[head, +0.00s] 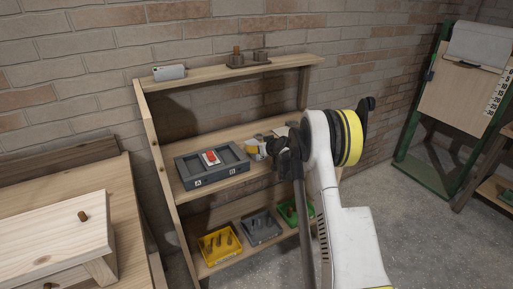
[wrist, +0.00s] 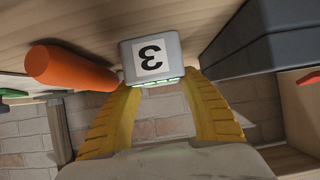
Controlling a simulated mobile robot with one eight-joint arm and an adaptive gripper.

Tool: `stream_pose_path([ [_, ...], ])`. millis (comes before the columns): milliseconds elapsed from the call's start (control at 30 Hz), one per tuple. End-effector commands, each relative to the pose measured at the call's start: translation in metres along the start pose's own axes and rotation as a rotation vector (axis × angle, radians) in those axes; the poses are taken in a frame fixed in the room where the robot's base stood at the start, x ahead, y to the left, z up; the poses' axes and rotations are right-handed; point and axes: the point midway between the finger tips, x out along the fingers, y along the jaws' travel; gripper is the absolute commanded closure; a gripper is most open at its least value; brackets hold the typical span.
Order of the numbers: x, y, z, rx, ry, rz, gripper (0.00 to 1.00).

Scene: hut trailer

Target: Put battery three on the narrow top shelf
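Battery three (wrist: 150,60) is a light grey block with a white label and an upside-down black 3. It is close to my gripper (wrist: 160,82) in the wrist view, with green marks along its lower edge. My yellow fingers are spread apart, with their tips at its two lower corners; whether they press on it I cannot tell. In the head view my gripper (head: 264,147) is over the middle shelf, right of the dark tray (head: 213,166). The narrow top shelf (head: 210,73) holds a pale block (head: 169,72) at its left and a brown pegged stand (head: 248,60).
A red item (head: 211,157) sits in the tray. An orange cylinder (wrist: 70,68) lies beside the battery in the wrist view. Yellow (head: 219,244), grey (head: 261,227) and green (head: 297,212) bins stand on the lower shelf. The middle of the top shelf is clear.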

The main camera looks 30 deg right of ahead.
Motion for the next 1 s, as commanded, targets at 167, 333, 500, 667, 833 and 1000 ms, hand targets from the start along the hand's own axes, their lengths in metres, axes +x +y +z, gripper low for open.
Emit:
stream_pose_path([
  [167,0.0,0.0,0.001,-0.001,-0.001,0.0,0.29],
  [333,0.0,0.0,0.0,-0.001,-0.001,0.0,0.29],
  [500,-0.009,0.001,-0.004,0.0,-0.001,0.001,0.29],
  [667,-0.043,0.001,-0.005,0.001,-0.001,0.001,0.29],
  [833,-0.082,0.001,-0.005,0.001,-0.001,0.001,0.29],
  [1000,-0.11,0.001,-0.004,0.0,-0.001,0.001,0.29],
])
